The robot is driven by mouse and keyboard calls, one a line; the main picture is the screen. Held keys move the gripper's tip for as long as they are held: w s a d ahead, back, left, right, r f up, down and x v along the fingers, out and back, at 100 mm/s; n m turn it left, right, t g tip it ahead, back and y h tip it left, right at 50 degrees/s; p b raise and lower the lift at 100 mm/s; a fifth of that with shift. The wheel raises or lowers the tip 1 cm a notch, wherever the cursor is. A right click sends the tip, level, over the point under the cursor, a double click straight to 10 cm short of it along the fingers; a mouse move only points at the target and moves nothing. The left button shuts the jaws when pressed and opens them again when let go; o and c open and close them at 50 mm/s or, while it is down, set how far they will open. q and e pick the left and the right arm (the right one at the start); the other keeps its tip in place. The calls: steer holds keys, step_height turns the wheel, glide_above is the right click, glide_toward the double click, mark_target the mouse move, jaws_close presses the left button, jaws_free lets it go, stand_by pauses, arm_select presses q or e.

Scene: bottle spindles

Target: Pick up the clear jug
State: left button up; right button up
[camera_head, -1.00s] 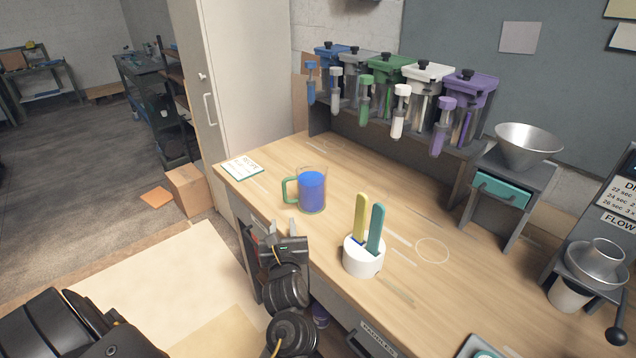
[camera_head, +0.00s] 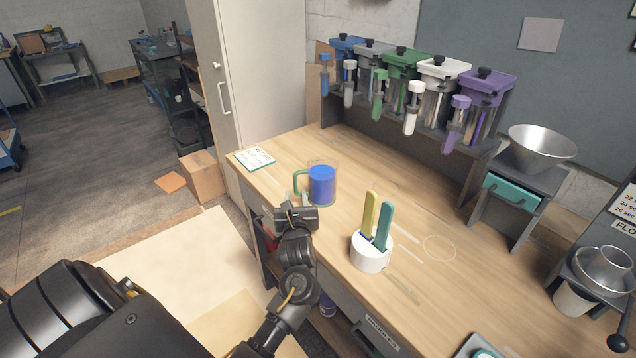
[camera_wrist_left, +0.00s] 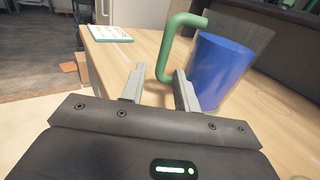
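The clear jug (camera_head: 322,186) stands upright on the wooden bench near its left end, with blue contents and a green handle (camera_head: 300,182) on its left side. In the left wrist view the jug (camera_wrist_left: 222,68) is at the right and its green handle (camera_wrist_left: 168,50) hangs just beyond the fingertips. My left gripper (camera_head: 298,203) is at the bench's front edge, close to the handle. Its two fingers (camera_wrist_left: 157,84) are apart, with the lower end of the handle near the right finger. I cannot tell if they touch. My right gripper is not in view.
A white holder (camera_head: 371,252) with a yellow and a teal paddle stands right of the jug. A card (camera_head: 255,159) lies at the bench's left end. Several lidded dispensers (camera_head: 404,72) line the back. A metal funnel (camera_head: 541,147) stands at the right.

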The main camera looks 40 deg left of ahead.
mark_target(296, 191)
arm_select(q)
steer(key=p+x, duration=0.1)
steer(key=x, duration=0.2)
steer(key=shift+w+a, duration=0.2)
steer(key=shift+w, duration=0.15)
steer(key=shift+r, duration=0.1)
steer(key=shift+d, duration=0.1)
jaws_close()
